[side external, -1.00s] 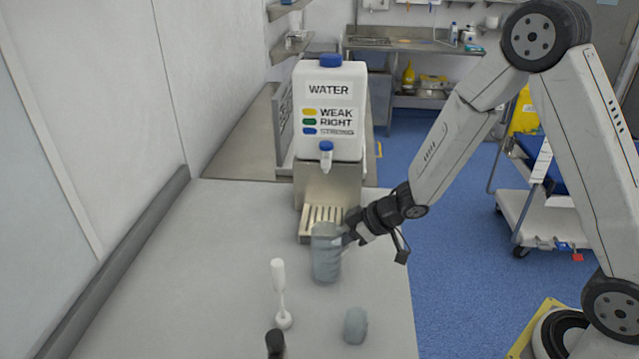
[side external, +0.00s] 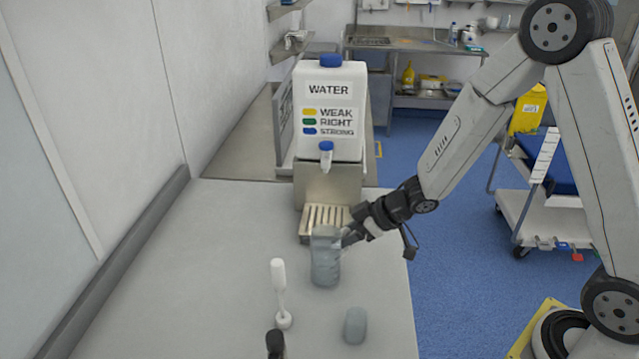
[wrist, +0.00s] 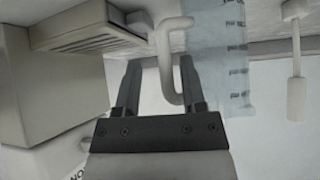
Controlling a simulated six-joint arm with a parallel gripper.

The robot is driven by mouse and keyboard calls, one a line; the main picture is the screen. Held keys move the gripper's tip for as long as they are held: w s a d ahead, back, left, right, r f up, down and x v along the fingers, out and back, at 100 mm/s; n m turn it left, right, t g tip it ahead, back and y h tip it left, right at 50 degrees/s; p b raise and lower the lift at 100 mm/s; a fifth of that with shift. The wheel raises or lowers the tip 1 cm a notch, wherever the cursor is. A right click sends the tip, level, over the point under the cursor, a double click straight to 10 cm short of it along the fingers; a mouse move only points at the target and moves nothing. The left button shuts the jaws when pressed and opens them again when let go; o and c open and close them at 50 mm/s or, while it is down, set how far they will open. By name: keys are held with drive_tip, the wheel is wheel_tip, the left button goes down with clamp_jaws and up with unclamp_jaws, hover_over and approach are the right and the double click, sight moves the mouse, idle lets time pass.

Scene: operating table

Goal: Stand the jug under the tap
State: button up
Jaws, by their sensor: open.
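The clear, bluish jug (side external: 325,265) stands upright on the counter, just in front of the drip tray (side external: 309,237). The tap (side external: 326,157) with its blue top is on the front of the white water container (side external: 330,90), above the tray and behind the jug. My gripper (side external: 347,236) is at the jug's right side. In the wrist view, the open fingers of my gripper (wrist: 160,64) are on either side of the jug's pale handle (wrist: 166,55). The marked jug wall (wrist: 225,65) is beyond the right finger. Contact with the handle is unclear.
A white stick-like tool (side external: 279,290) stands at the front left of the jug. A grey rounded object (side external: 355,326) and a dark-topped item (side external: 275,343) are nearer the camera. The counter's left part is clear; its right edge is close to my gripper.

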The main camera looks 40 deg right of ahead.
drive_tip(key=v, duration=1)
idle(0.8)
drive_tip(key=s+f+m+g+h, duration=0.2)
drive_tip(key=s+m+g+h, duration=0.2)
drive_tip(key=s, duration=0.5)
drive_tip(key=shift+m+g+h, duration=0.4)
drive_tip(key=shift+m+h, duration=0.2)
drive_tip(key=shift+m, duration=0.7)
drive_tip(key=shift+o, duration=0.6)
drive_tip(key=shift+f, duration=0.1)
